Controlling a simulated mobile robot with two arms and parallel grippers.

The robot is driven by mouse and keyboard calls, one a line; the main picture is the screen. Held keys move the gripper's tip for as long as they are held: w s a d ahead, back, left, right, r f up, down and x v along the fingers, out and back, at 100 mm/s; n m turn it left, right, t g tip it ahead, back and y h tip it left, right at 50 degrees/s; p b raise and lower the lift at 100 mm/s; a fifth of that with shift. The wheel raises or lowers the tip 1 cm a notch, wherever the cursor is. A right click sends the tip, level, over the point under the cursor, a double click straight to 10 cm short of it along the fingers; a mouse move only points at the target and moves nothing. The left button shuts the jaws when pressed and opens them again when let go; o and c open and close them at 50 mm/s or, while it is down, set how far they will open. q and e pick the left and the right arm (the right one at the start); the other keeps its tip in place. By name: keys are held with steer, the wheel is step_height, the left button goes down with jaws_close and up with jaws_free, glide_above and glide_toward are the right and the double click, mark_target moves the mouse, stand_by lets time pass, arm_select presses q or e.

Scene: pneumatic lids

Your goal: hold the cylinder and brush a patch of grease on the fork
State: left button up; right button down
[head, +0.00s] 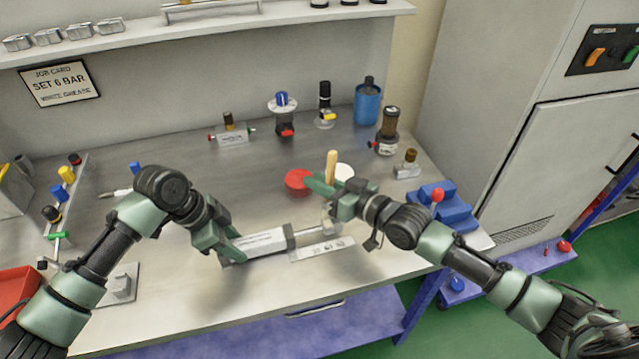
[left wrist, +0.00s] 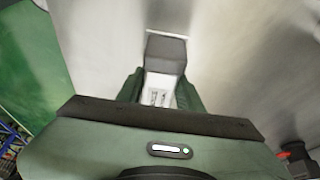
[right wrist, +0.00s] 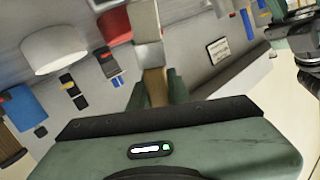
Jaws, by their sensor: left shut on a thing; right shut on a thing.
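The cylinder (head: 262,240) has a pale labelled body and a dark end cap, and lies low over the bench front. My left gripper (head: 234,246) is shut on its left part; the left wrist view shows the body (left wrist: 160,85) between the fingers. The fork (head: 332,226) is at the cylinder's right end. My right gripper (head: 324,187) is shut on the brush, whose wooden handle (head: 331,162) stands up above it. The handle (right wrist: 155,88) also shows in the right wrist view. The brush's lower end is near the fork; contact and grease cannot be made out.
A red tin (head: 298,180) and a white tin (head: 344,171) stand just behind the right gripper. A pale marked plate (head: 322,248) lies below the fork. A blue holder (head: 446,208) is at the right edge. Valves and a blue can (head: 368,104) stand at the back.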

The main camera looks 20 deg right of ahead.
steer(key=shift+s+f, duration=0.2)
steer(key=shift+s, duration=0.35)
steer(key=shift+s, duration=0.15)
steer(key=shift+s, duration=0.3)
steer(key=shift+w+r, duration=0.1)
steer(key=shift+w, duration=0.4)
steer(key=shift+w+r, duration=0.1)
steer(key=shift+w, duration=0.45)
